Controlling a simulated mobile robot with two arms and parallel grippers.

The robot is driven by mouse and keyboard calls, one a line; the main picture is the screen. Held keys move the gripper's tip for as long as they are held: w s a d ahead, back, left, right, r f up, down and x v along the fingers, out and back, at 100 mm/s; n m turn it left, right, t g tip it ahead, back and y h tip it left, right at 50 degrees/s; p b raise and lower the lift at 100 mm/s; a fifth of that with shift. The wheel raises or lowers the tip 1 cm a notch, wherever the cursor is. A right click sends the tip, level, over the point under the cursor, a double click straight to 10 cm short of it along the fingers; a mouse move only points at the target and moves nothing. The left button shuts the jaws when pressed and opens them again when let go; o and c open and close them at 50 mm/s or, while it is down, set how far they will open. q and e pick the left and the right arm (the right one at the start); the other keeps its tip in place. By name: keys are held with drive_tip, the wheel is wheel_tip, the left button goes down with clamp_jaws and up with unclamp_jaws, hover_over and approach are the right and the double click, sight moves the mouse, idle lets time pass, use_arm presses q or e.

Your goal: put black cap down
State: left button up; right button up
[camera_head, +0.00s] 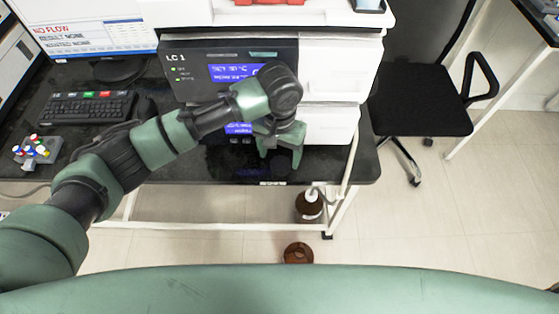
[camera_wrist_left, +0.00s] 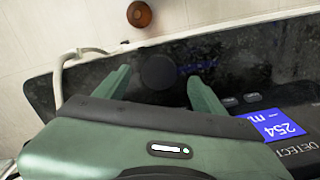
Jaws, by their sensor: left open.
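The black cap (camera_wrist_left: 157,72) is a dark round disc in the left wrist view. It lies on the black bench top (camera_head: 345,168), between the open fingers of my left gripper (camera_wrist_left: 158,78), with a gap on both sides. In the head view my left gripper (camera_head: 280,160) points down near the front edge of the bench, in front of the LC 1 instrument (camera_head: 190,80). The cap is hard to tell from the dark bench there. My right gripper is not in view.
A brown bottle (camera_head: 309,210) with a white top stands below the bench's right end, and another brown bottle (camera_head: 298,253) is in front of it. A keyboard (camera_head: 85,107) and a rack with coloured caps (camera_head: 38,150) are at the left. A black chair (camera_head: 425,100) stands right.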

sight(280, 166)
use_arm(q)
wheel_tip(280, 166, up, 7)
drive_tip(key=shift+r, duration=0.2)
drive_tip(key=shift+f, duration=0.1)
idle(1.3)
